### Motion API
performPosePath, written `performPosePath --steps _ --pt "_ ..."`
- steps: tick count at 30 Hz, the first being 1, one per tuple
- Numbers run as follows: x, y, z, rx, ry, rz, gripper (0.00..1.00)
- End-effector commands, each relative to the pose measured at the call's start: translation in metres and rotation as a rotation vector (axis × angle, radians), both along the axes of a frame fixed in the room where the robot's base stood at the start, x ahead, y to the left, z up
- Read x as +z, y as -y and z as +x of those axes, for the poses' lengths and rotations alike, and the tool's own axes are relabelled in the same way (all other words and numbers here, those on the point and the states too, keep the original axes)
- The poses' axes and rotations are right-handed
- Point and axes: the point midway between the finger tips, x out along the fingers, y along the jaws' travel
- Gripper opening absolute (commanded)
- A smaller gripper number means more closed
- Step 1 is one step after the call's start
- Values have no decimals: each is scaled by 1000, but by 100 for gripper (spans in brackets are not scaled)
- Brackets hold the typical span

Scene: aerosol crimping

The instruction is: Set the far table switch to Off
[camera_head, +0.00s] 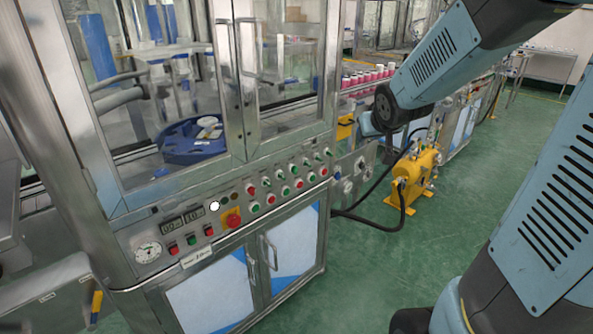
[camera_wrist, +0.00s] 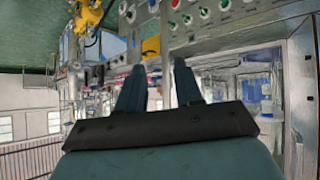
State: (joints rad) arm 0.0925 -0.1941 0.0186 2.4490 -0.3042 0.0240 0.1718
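The grey control panel (camera_head: 245,225) runs along the front of the machine and carries rows of green, red and white-rimmed dark knobs and buttons. Small dark rotary switches (camera_head: 317,157) sit near its far right end. I cannot read their labels or positions, so I cannot tell which one is the far table switch. The panel's controls (camera_wrist: 188,19) also show at the top of the tilted wrist view. My gripper (camera_wrist: 158,82) has its two fingers apart with nothing between them, and the panel lies beyond them. I cannot make out the fingers in the head view.
A yellow pump (camera_head: 416,172) with black hoses stands on the green floor to the right. Pink cans (camera_head: 365,77) line a conveyor behind. Open floor lies in front.

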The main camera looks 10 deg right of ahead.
Motion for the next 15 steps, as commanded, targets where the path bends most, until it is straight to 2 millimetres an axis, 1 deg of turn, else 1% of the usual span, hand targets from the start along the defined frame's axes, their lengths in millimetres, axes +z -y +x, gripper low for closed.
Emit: performPosePath --steps 1,6,9,15 --pt "-11 0 13 14 14 3 35" --pt "-38 -3 51 70 84 30 35" --pt "-55 -7 71 105 124 56 35" --pt "-93 -17 102 184 197 131 35"
